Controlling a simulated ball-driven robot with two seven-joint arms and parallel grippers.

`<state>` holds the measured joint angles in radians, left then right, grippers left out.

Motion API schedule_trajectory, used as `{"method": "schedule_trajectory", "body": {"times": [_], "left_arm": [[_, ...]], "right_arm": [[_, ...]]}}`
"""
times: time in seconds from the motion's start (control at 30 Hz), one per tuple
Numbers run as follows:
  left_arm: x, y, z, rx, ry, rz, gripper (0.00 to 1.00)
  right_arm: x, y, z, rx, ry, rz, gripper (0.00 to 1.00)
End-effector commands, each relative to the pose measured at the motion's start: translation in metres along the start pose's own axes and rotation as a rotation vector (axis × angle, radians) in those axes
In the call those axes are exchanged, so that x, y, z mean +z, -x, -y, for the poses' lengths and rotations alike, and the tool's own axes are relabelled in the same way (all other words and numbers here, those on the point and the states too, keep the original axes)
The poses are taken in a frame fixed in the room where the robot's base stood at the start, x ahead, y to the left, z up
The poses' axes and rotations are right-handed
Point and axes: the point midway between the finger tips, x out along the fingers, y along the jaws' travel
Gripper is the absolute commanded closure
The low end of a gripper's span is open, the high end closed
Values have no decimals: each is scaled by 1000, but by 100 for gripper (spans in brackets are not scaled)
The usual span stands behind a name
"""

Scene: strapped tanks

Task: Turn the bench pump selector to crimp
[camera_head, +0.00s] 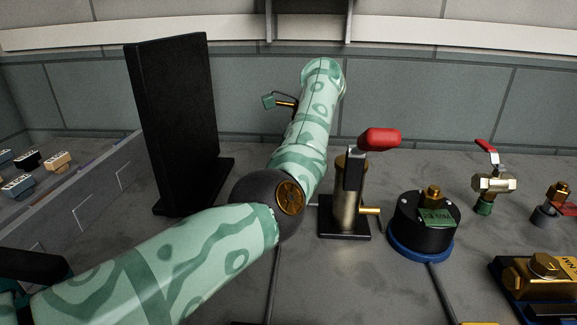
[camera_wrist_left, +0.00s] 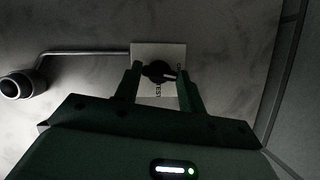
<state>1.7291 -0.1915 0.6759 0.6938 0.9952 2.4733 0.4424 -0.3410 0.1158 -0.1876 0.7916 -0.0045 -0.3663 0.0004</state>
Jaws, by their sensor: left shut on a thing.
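In the left wrist view my left gripper (camera_wrist_left: 160,80) has its two dark green fingers around a small black knob (camera_wrist_left: 157,70), and is shut on it. The knob sits on a white plate (camera_wrist_left: 145,50). Printed letters, partly covered, read about "EST" below the knob; a word "crimp" is not readable. A brass pump-like cylinder (camera_head: 352,215) with a red-gripped lever (camera_head: 379,139) stands right of my arm. My right gripper is not in view.
A tall black panel (camera_head: 172,115) stands left of my arm. Right are a black round unit with green tag (camera_head: 437,217), a red-handled valve (camera_head: 492,185) and brass fittings (camera_head: 541,277). In the wrist view a thin pipe (camera_wrist_left: 90,52) runs left to a round fitting (camera_wrist_left: 12,86).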

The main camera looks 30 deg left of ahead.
Motion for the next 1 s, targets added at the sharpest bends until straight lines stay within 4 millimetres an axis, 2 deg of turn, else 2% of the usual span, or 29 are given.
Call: {"method": "schedule_trajectory", "body": {"times": [0.03,0.23,0.97,1.0], "left_arm": [[-3,-5,1,16,26,-3,83],[-3,-4,2,56,122,-4,83],[-2,-1,2,83,194,-6,83],[-2,-1,2,83,194,-6,49]], "right_arm": [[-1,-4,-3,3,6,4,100],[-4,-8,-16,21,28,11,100],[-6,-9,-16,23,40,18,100],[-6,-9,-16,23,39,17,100]]}}
